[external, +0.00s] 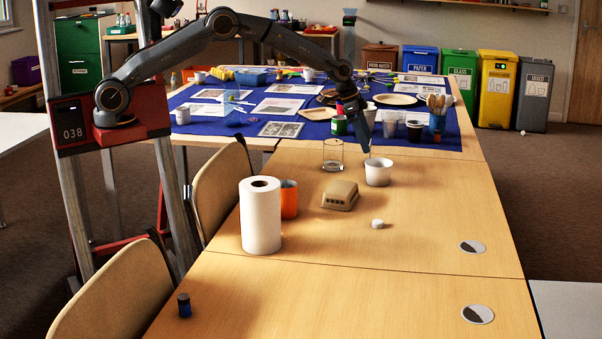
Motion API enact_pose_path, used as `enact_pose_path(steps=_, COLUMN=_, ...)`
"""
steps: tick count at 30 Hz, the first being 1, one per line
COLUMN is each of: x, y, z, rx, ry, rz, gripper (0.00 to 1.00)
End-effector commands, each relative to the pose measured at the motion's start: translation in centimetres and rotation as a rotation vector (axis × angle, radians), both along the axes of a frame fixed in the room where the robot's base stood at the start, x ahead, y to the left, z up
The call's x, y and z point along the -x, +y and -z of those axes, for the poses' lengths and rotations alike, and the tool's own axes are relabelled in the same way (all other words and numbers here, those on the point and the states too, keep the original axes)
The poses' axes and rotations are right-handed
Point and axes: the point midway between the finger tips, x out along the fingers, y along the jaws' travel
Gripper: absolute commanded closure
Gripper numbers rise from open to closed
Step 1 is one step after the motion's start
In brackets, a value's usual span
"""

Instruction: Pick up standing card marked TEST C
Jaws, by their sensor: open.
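I cannot make out a standing card marked TEST C. Several flat printed sheets (281,129) lie on the blue cloth (245,143) of the far table, their text too small to read. My gripper (366,150) points down at the near edge of the blue cloth, just above and behind a white cup (378,175) in the picture. It is open, and I see nothing held in it. Its fingertips are small and dark here, and the gap between them is hard to see.
A dark cup (414,131) and utensil holder (437,122) stand right of my gripper. The table's front right is mostly clear.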

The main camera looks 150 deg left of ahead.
Motion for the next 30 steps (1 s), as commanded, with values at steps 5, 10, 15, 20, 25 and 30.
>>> enact_pose_path(steps=5, x=-0.5, y=0.4, z=2.2, rx=0.002, ry=0.001, rz=0.000, gripper=0.12)
enact_pose_path(steps=10, x=-1.1, y=0.9, z=4.1, rx=0.001, ry=0.001, rz=0.000, gripper=0.12)
enact_pose_path(steps=15, x=-1.3, y=1.2, z=4.6, rx=-0.001, ry=-0.001, rz=0.000, gripper=0.12)
enact_pose_path(steps=20, x=-1.3, y=1.1, z=4.6, rx=-0.001, ry=-0.001, rz=0.000, gripper=0.12)
enact_pose_path(steps=25, x=-1.2, y=1.1, z=4.6, rx=-0.001, ry=-0.001, rz=0.000, gripper=0.39)
enact_pose_path(steps=30, x=-1.2, y=1.1, z=4.6, rx=-0.001, ry=-0.001, rz=0.000, gripper=0.55)
